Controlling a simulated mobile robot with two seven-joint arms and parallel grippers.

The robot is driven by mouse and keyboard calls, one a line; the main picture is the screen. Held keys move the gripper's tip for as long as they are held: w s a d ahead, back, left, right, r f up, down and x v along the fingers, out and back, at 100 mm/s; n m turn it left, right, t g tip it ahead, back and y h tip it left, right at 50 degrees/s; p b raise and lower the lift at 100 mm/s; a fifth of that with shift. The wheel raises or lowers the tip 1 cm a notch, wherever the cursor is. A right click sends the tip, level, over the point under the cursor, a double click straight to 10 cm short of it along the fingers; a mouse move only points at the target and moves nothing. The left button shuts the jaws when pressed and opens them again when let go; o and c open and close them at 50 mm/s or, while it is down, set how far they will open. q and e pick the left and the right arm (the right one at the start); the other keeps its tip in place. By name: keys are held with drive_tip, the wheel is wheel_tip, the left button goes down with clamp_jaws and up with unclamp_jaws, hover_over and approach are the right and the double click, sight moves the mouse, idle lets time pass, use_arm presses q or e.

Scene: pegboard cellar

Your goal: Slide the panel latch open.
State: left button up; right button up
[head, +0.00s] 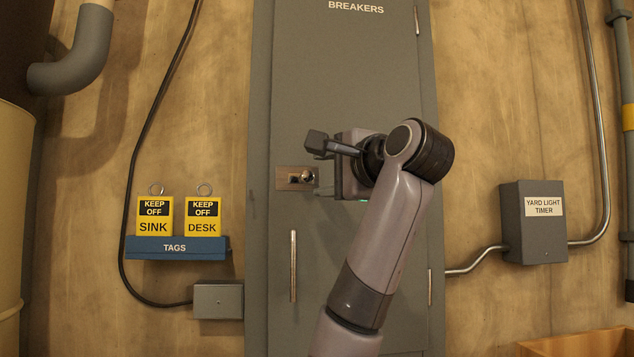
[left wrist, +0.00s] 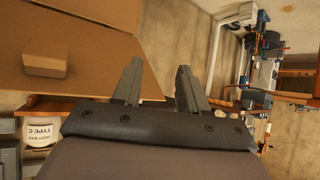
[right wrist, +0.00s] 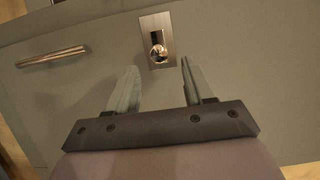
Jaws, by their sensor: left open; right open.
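The panel latch (head: 297,178) is a small metal plate with a round knob, set on the left side of the grey breaker panel door (head: 345,90). It also shows in the right wrist view (right wrist: 157,40), where the knob sits at the lower part of a dark slot. My right gripper (head: 318,165) is open and just right of the latch in the head view. In the right wrist view its fingers (right wrist: 160,78) are apart on either side below the knob, with nothing between them. My left gripper (left wrist: 156,80) is open and empty, away from the panel; the head view does not show it.
A vertical bar handle (head: 293,266) is on the door below the latch. Left of the panel are a blue tag rack (head: 177,248) with two yellow tags and a grey box (head: 218,299). A timer box (head: 534,240) is at the right. Cardboard (left wrist: 60,50) is near my left gripper.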

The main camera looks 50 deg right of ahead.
drive_tip(key=shift+b+v, duration=0.3)
drive_tip(key=shift+v, duration=1.35)
